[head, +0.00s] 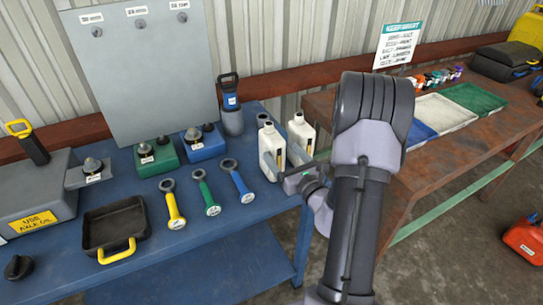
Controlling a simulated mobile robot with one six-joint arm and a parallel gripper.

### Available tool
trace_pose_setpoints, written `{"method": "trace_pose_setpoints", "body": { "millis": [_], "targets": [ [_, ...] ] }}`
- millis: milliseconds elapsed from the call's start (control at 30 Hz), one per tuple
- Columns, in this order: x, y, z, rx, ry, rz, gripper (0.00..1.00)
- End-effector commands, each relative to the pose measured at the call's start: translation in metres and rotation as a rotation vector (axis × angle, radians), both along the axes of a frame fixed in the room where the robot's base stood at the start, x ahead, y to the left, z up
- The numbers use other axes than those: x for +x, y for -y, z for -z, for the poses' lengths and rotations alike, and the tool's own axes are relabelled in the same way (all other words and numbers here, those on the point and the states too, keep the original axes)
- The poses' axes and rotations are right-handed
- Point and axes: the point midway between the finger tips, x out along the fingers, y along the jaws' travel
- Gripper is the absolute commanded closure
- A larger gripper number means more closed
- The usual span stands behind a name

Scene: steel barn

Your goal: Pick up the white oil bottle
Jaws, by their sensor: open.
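Two white oil bottles with dark caps stand upright at the right end of the blue bench. The nearer left bottle (268,158) is at the bench's right edge, and the other white bottle (303,131) is just right of and behind it. My gripper (289,172) is open, low and close at the right side of the nearer bottle. My arm and wrist hide part of the gripper. I cannot tell whether a finger touches the bottle.
Yellow, green and blue-handled ring tools (205,192) lie left of the bottles. A blue-handled grey container (231,108) stands behind. A black tray (114,228) sits front left. A rusty table (455,150) with colored trays stands right, across a gap.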

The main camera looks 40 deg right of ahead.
Motion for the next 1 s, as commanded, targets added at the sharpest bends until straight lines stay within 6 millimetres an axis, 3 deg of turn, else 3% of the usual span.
{"method": "trace_pose_setpoints", "body": {
  "millis": [367,600,1000],
  "targets": [
    [0.056,0.005,-0.005,-0.001,0.001,-0.002,0.24],
    [0.06,0.006,-0.006,0.001,0.0,-0.001,0.24],
    [0.06,0.006,-0.005,0.0,-0.001,-0.001,1.0]
  ]
}}
